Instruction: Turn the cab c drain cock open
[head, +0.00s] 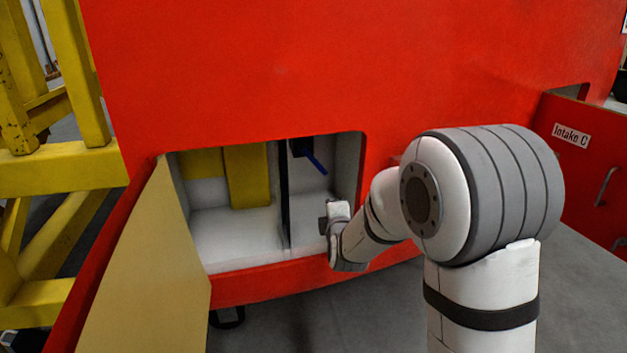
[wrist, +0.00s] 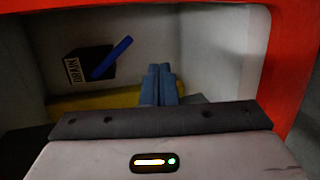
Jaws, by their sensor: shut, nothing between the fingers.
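The drain cock is a black block with a blue lever (wrist: 112,58) and a label reading "DRAIN" (wrist: 73,71). In the wrist view it is at the upper left, on the pale inner wall of the recess, with the lever slanting up to the right. In the head view the blue lever (head: 315,161) slants down to the right from its black body. My gripper (wrist: 158,70) has its fingers together and empty, to the right of the lever and apart from it. In the head view my gripper's fingers are hidden behind my wrist at the recess's right side.
The recess (head: 230,235) sits in a red nosecone (head: 250,70), with a dark upright divider (head: 284,190) and yellow parts (head: 247,175) inside. Its yellowish door (head: 150,270) hangs open at left. A red cabinet marked "Intake C" (head: 571,134) stands at right.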

